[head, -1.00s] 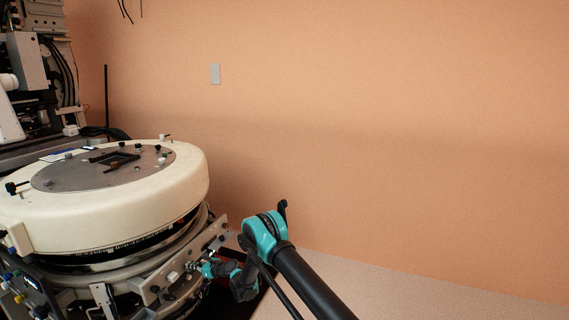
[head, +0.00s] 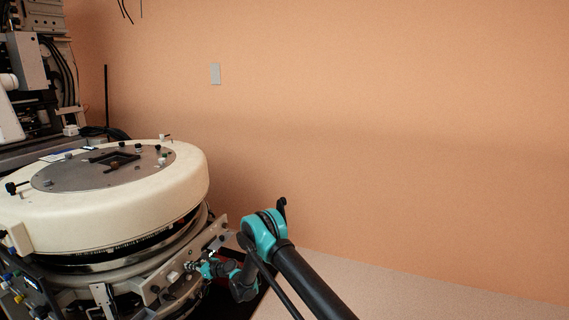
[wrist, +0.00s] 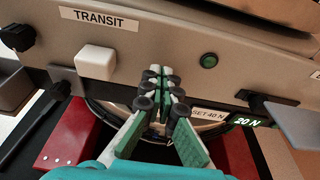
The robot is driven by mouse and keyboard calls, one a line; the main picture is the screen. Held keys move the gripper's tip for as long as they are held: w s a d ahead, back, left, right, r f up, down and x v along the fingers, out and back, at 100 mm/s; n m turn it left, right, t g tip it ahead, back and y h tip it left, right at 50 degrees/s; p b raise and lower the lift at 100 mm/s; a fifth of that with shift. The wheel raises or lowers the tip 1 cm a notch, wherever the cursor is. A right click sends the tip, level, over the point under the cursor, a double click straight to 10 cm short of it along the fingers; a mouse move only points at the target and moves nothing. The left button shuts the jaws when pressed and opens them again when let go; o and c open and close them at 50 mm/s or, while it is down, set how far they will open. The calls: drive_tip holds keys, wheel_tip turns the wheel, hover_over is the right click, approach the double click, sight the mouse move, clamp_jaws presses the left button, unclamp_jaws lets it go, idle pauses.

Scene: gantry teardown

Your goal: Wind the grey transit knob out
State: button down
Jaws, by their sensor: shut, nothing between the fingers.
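A pale grey, rounded block-like part (wrist: 95,60), which looks like the transit knob, sits on the beige panel below the TRANSIT label (wrist: 98,18). My gripper (wrist: 161,76) is shut and empty, its fingertips together in front of the panel to the right of this part and apart from it. The fingers hide a strip of panel behind them.
A black knob (wrist: 18,38) is at the upper left. A green button (wrist: 209,60) and a lit display reading 20 N (wrist: 251,122) are to the right, near a SET 40 N label (wrist: 208,115). Red blocks (wrist: 68,135) flank the gripper below.

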drive_tip(key=shift+f+v, duration=0.25)
drive_tip(key=shift+v, duration=0.7)
drive_tip(key=shift+f+v, duration=0.2)
drive_tip(key=shift+v, duration=0.75)
drive_tip(key=shift+f+v, duration=0.25)
drive_tip(key=shift+v, duration=0.7)
drive_tip(key=shift+d, duration=0.2)
drive_tip(key=w+a, duration=0.4)
drive_tip(key=w, duration=0.1)
drive_tip(key=shift+a+f, duration=0.3)
drive_tip(key=shift+f, duration=0.1)
drive_tip(key=shift+s+a+r, duration=0.15)
drive_tip(key=shift+s+a, duration=0.1)
drive_tip(key=shift+s, duration=0.4)
drive_tip(key=shift+s+a, duration=0.2)
drive_tip(key=shift+s, duration=0.4)
drive_tip(key=shift+s+a+r, duration=0.1)
drive_tip(key=shift+r, duration=0.1)
drive_tip(key=f+v, duration=0.1)
drive_tip(key=v, duration=0.5)
